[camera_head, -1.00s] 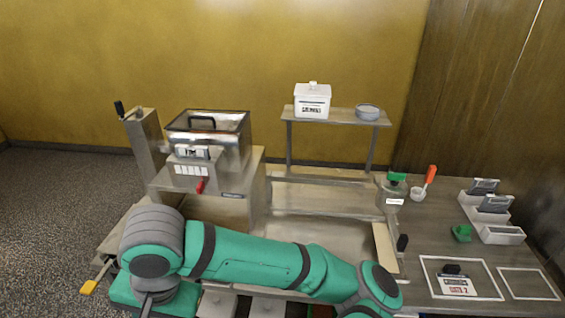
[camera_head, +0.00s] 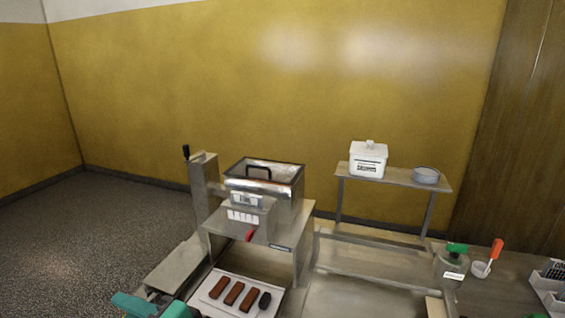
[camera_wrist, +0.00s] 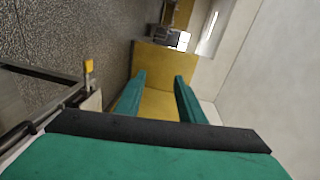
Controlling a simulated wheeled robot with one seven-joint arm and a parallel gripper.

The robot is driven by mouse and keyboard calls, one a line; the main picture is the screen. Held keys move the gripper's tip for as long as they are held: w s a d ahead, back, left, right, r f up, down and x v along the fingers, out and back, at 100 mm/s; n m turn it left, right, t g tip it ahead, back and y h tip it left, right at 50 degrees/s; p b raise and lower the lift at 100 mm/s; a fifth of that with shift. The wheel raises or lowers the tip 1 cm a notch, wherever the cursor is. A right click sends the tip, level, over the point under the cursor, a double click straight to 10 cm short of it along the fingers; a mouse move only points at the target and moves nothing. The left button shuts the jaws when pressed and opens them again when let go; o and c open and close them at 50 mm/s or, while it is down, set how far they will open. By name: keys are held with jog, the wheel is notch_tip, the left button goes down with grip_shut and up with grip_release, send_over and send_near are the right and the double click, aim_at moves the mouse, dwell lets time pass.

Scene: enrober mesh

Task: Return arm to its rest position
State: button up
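My gripper (camera_wrist: 160,78) shows in the wrist view with its two green fingers apart and nothing between them. In the head view only green parts of my arm (camera_head: 150,306) show at the lower left edge, and I cannot make out the gripper there. The metal enrober machine (camera_head: 262,205) stands near the middle of the head view. My arm is left of and in front of it. A white tray (camera_head: 215,284) at its front holds several brown bars, and one darker piece lies at their right.
A raised shelf (camera_head: 400,178) holds a white lidded box (camera_head: 368,160) and a grey round dish (camera_head: 426,175). At the right are a green-topped jar (camera_head: 452,262) and a cup (camera_head: 481,269) with an orange-handled tool. A yellow-ended lever (camera_wrist: 89,67) shows in the wrist view.

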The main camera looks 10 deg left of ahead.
jog(key=w+d+f+m+t, duration=0.3)
jog(key=w+d+m+t, duration=0.1)
jog(key=w+t, duration=0.15)
jog(key=s+d+f+m+t+h, duration=0.2)
jog(key=d+f+m+t+h, duration=0.3)
jog(key=d+f+t+h, duration=0.75)
jog(key=s+d+f+n+g+h, duration=0.25)
jog(key=s+d+f+g, duration=0.25)
jog(key=s+d+f, duration=0.6)
jog(key=s+d+n, duration=0.4)
jog(key=s, duration=0.2)
jog(key=s+d+f+n+h, duration=0.1)
jog(key=s+d+n, duration=0.2)
jog(key=s+d, duration=0.2)
jog(key=shift+s+f+n+g+h, duration=0.15)
jog(key=shift+s+n+g+h, duration=0.2)
jog(key=shift+s, duration=0.8)
jog(key=shift+s, duration=0.1)
